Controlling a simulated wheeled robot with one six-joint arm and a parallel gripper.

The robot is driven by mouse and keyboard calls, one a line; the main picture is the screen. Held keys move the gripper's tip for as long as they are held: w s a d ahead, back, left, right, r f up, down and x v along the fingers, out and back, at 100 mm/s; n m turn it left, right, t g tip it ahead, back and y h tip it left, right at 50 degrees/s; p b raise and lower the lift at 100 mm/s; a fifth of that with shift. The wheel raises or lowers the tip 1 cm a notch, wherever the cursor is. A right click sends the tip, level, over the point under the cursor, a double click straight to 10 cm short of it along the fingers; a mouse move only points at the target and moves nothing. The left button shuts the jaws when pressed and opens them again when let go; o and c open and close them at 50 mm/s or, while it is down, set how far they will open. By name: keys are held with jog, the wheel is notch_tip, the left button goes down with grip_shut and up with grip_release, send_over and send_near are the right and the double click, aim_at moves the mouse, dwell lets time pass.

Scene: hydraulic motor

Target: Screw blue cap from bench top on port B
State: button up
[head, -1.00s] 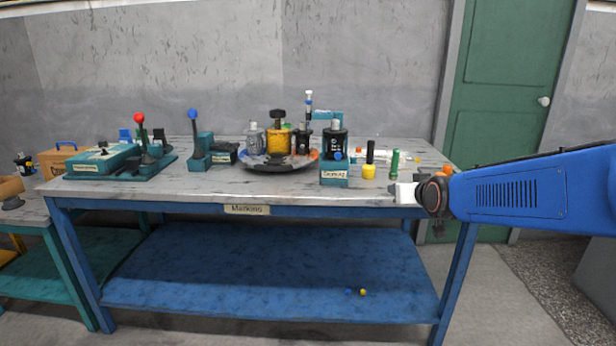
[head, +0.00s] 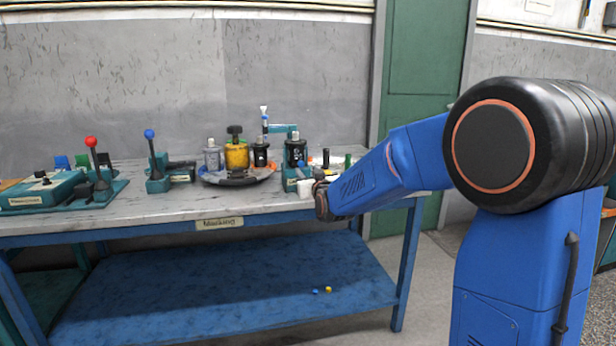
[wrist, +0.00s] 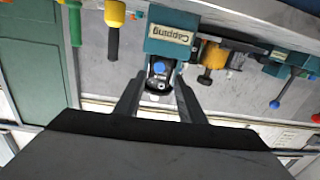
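A dark motor (head: 296,154) stands in the teal holder labelled "Capping" (wrist: 170,36) at the right part of the bench top. In the wrist view the dark motor (wrist: 157,84) appears upside down, with a round blue cap (wrist: 159,68) on its face; the blue cap is small in the head view (head: 301,163). Port lettering is unreadable. My gripper (wrist: 157,92) is open, its two dark fingers apart with the motor and blue cap visible beyond and between them. In the head view my gripper (head: 306,187) is at the bench's front edge by the holder.
A black-handled yellow tool (wrist: 114,14) and a green one (wrist: 75,24) stand beside the holder. A round tray (head: 238,178) with other motors is left of it. Lever units (head: 100,184) stand further left.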

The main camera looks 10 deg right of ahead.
aim_at(301, 165)
jog(key=shift+w, duration=3.45)
jog(key=shift+a, duration=0.1)
grip_shut()
jog(key=shift+m, duration=1.2)
